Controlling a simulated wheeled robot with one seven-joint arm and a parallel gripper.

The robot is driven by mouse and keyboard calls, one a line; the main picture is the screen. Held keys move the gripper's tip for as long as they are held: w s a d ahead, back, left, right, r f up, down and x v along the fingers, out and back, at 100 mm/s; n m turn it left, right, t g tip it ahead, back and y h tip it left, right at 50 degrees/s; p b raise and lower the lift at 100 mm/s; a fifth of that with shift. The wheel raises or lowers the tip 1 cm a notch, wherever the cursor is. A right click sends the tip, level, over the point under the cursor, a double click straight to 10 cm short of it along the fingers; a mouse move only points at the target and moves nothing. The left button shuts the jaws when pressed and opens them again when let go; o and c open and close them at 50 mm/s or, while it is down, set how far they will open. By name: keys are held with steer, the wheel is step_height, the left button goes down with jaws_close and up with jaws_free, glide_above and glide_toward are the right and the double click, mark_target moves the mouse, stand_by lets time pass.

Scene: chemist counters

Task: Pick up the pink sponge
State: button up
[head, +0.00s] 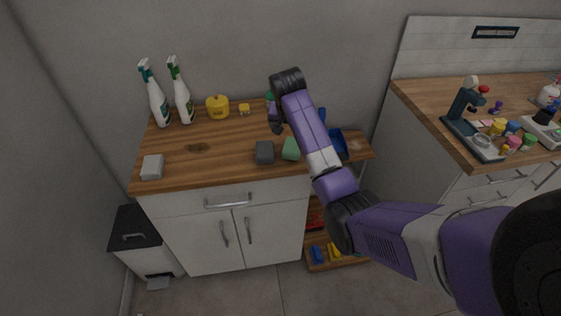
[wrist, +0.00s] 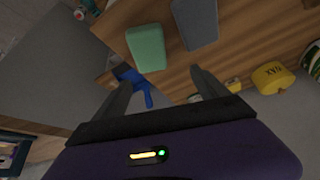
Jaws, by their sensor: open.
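I cannot make out a pink sponge in either view. Sponge-like blocks lie on the wooden counter: a green block (head: 290,149), a dark grey block (head: 264,152) and a pale grey block (head: 152,167) at the front left. My gripper (head: 276,118) is over the back right of this counter, partly hidden by my arm. In the wrist view my gripper (wrist: 161,76) has its two fingers apart with nothing held between them. The green block (wrist: 146,47) and grey block (wrist: 195,22) show beyond the fingertips.
Two spray bottles (head: 184,100) and a yellow container (head: 217,107) stand at the back left of the counter (head: 215,165). A blue item (head: 338,142) is on the side shelf. A right counter holds a microscope (head: 465,108) and several small items. The counter's middle is mostly clear.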

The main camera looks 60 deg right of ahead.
mark_target(292, 146)
steer(key=shift+s+a+f+g, duration=0.35)
steer(key=shift+s+a, duration=0.2)
steer(key=shift+s, duration=0.15)
steer(key=shift+s+a+f+m, duration=0.15)
steer(key=shift+f+m, duration=0.1)
steer(key=shift+m, duration=0.05)
steer(key=shift+f+y, duration=0.25)
steer(key=shift+y, duration=0.05)
steer(key=p+x, duration=0.1)
steer(key=x, duration=0.5)
steer(key=shift+d+f, duration=0.1)
steer(key=shift+d, duration=0.15)
steer(key=shift+d+f, duration=0.15)
steer(key=shift+f, duration=0.2)
steer(key=shift+f, duration=0.25)
steer(key=shift+c, duration=0.4)
steer(key=c, duration=1.5)
steer(key=shift+r, duration=0.1)
